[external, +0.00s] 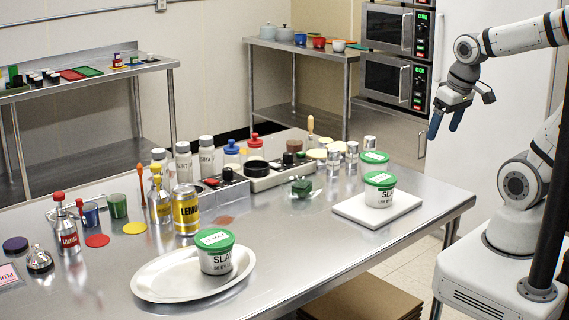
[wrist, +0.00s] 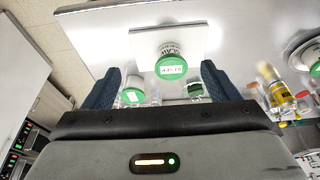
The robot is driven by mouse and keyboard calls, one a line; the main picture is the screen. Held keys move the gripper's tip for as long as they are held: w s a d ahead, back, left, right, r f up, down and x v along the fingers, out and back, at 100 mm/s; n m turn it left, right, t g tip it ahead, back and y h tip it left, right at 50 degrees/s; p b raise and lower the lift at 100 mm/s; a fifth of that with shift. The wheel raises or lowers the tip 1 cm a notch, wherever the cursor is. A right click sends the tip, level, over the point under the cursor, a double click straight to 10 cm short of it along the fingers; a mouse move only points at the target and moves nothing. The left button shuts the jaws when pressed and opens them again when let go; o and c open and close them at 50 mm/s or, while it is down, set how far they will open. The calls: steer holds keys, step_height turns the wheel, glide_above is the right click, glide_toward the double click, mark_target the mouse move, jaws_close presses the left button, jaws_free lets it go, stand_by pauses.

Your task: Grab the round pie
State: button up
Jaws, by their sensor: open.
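I cannot make out a thing that is clearly a round pie in either view. Small pale round items (external: 317,154) lie among the jars at the table's far side, too small to identify. My gripper (external: 446,122) is open and empty, raised above the floor past the table's right end in the external view. In the wrist view its two dark blue fingers (wrist: 160,82) are spread apart. A green-lidded white tub (wrist: 171,66) shows between them, farther off on a white board (wrist: 198,40); neither finger appears to touch it.
In the external view the green-lidded tub (external: 379,192) stands on the white board (external: 352,212), with another tub (external: 374,159) behind. A third tub (external: 215,255) sits on an oval platter (external: 150,282). Bottles and a yellow can (external: 186,212) crowd the left. The steel table's (external: 310,250) front middle is clear.

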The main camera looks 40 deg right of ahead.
stand_by(0.3)
steer(key=m+h, duration=0.2)
steer(key=m, duration=0.2)
glide_above(319, 153)
steer(key=s+a, duration=0.1)
steer(key=s, duration=0.2)
steer(key=shift+t, duration=0.3)
step_height(319, 153, down, 15)
steer(key=shift+f+b, duration=0.1)
steer(key=shift+b, duration=0.35)
steer(key=shift+w+f+m, duration=0.3)
steer(key=shift+f, duration=0.2)
steer(key=p+x, duration=0.3)
steer(key=x, duration=0.4)
steer(key=shift+s+a+f, duration=0.1)
steer(key=shift+a+f, duration=0.05)
steer(key=shift+f, duration=0.05)
